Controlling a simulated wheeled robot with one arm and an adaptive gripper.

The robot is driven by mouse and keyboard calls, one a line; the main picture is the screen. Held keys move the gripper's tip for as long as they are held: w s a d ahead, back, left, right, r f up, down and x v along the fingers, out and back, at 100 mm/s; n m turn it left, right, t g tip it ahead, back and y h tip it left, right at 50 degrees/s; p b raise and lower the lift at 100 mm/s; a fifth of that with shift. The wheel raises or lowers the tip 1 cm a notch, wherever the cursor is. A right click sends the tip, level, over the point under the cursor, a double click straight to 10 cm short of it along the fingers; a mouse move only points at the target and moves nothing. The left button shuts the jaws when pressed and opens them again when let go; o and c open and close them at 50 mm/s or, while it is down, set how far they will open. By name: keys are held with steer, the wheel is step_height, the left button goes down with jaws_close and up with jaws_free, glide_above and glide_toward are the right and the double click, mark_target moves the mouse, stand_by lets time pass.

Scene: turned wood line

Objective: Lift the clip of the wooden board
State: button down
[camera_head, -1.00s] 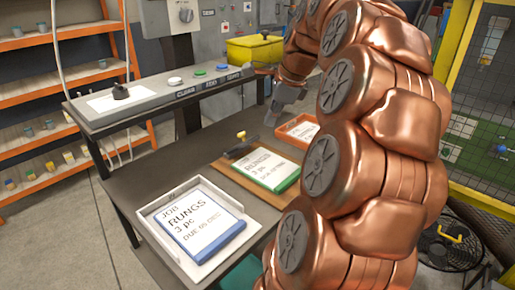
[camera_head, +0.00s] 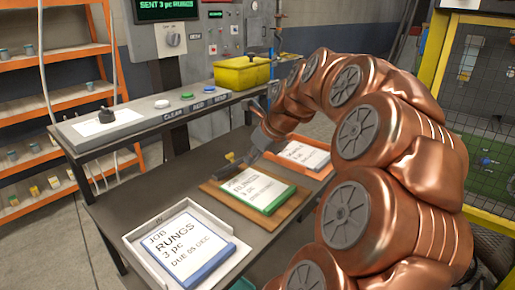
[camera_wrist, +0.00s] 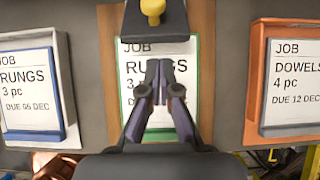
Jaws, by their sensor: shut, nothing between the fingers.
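The wooden board (camera_head: 211,191) lies on the dark table, with a green-edged RUNGS card (camera_head: 266,194) on it. Its dark clip (camera_head: 238,166) sits across the card's far end and carries a yellow knob (camera_head: 230,157). In the wrist view the clip (camera_wrist: 156,27) and knob (camera_wrist: 153,8) are at the top centre, partly cut off by the frame. My gripper (camera_wrist: 159,67) is shut and empty. Its fingertips appear over the card, just below the clip in the picture; I cannot tell their height. In the head view my gripper (camera_head: 252,155) is beside the clip.
A white tray (camera_head: 133,238) with a blue-edged RUNGS card is on the left. An orange tray (camera_head: 283,160) with a DOWELS card (camera_wrist: 298,88) is on the right. A button console (camera_head: 140,119) and a yellow bin (camera_head: 243,74) stand behind.

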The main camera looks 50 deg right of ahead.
steer(key=shift+p+x, duration=0.3)
steer(key=shift+x, duration=1.75)
